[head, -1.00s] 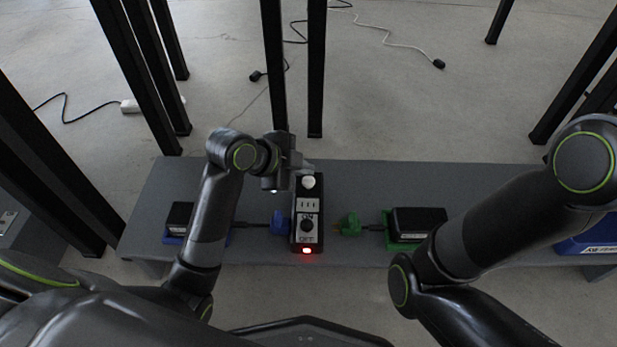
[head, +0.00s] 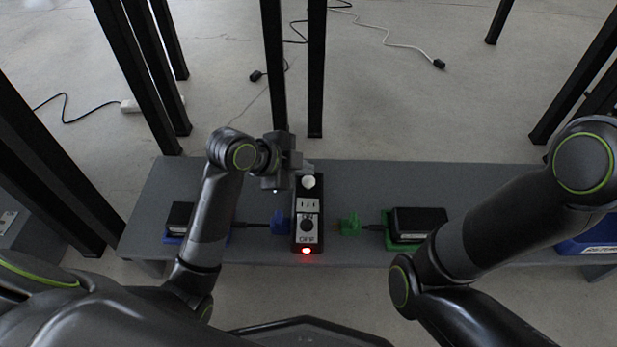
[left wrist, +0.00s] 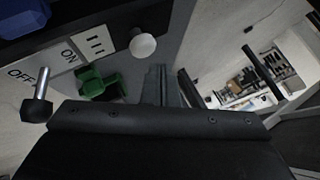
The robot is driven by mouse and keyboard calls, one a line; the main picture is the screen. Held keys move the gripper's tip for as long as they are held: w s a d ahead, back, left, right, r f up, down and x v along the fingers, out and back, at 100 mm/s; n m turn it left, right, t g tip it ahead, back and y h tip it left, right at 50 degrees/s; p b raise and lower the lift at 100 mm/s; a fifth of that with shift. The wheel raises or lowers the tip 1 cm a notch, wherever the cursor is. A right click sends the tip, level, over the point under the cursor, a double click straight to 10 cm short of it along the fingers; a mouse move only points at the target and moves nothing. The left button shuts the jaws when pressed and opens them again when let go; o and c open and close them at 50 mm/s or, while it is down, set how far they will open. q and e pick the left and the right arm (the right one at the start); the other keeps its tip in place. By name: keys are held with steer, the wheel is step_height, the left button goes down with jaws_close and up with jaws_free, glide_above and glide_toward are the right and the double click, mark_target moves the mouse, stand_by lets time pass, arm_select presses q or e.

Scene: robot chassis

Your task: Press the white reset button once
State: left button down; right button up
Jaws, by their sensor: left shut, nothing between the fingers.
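The white reset button (head: 308,182) is a round knob at the far end of a black control box (head: 295,243) on a grey bench. My left gripper (head: 303,166) is just beyond and slightly left of the button, apart from it as far as I can tell. Its fingers are shut and empty. In the left wrist view the button (left wrist: 143,45) stands out from the box, beside the finger tips (left wrist: 155,84). The box also has a socket panel, a dark knob (head: 306,225) by an OFF label, and a lit red lamp (head: 306,251). My right gripper is out of view.
A blue plug (head: 280,223) lies left of the box and a green plug (head: 350,224) lies right of it. Black adapters (head: 180,216) (head: 418,222) sit farther out on the bench (head: 240,180). Black posts (head: 316,70) rise behind.

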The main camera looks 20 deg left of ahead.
arm_select(q)
steer(key=shift+f, duration=0.1)
steer(key=shift+f, duration=0.35)
steer(key=shift+f, duration=0.15)
stand_by(0.4)
